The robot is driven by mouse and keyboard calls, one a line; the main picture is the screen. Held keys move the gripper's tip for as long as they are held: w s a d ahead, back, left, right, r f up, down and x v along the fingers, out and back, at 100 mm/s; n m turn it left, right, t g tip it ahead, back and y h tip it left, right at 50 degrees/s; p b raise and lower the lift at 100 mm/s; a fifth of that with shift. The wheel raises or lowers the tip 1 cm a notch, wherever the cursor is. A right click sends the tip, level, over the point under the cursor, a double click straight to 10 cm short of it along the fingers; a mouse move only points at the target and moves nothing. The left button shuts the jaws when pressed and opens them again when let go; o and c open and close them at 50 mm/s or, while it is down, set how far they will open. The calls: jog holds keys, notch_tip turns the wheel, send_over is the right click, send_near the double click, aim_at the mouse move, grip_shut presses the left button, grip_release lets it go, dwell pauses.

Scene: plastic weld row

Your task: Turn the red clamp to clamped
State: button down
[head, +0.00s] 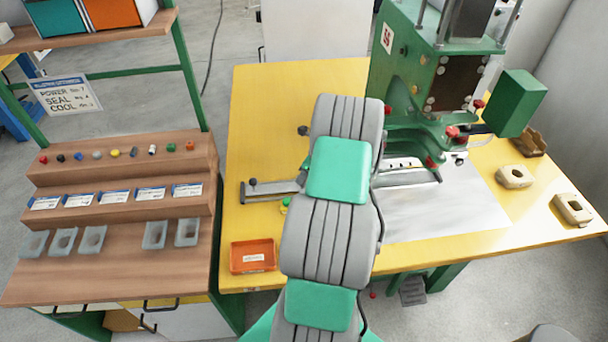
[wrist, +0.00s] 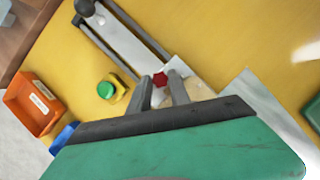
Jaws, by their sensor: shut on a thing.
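The red clamp (wrist: 160,79) shows in the wrist view as a small red piece between my fingertips, over the metal fixture. My gripper (wrist: 163,85) is shut on it, with one grey finger on each side. The rest of the clamp is hidden by the fingers and the green gripper body, so I cannot tell its turn angle. In the head view my own arm hides the gripper and the clamp.
A green button on a yellow box (wrist: 107,90) and an orange tray (head: 253,256) lie to the left. A metal rail with a dark knob (head: 253,182) runs beside them. The green press (head: 410,70) stands behind right. Tan parts (head: 514,176) lie far right.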

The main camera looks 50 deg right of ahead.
jog(key=shift+n, duration=0.5)
jog(key=n, duration=0.1)
jog(key=n+y, duration=0.1)
jog(key=shift+w+d+n, duration=0.1)
jog(key=shift+d+n, duration=0.1)
jog(key=shift+n, duration=0.2)
jog(key=n+g, duration=0.1)
jog(key=n, duration=0.1)
jog(key=n+y+p, duration=0.1)
jog(key=n, duration=0.1)
jog(key=shift+w+r+n+g+y+p, duration=0.1)
jog(key=shift+n+g+y+p, duration=0.2)
jog(key=shift+g, duration=0.1)
jog(key=n+p, duration=0.1)
jog(key=n, duration=0.1)
jog(key=n+g+p, duration=0.1)
jog(key=n, duration=0.1)
jog(key=shift+w+d+n+g+y, duration=0.1)
jog(key=shift+w+n+g+y, duration=0.05)
jog(key=shift+n+g+y, duration=0.2)
jog(key=shift+w+n+g+p, duration=0.1)
jog(key=shift+n+g+p, duration=0.8)
jog(key=shift+n, duration=0.75)
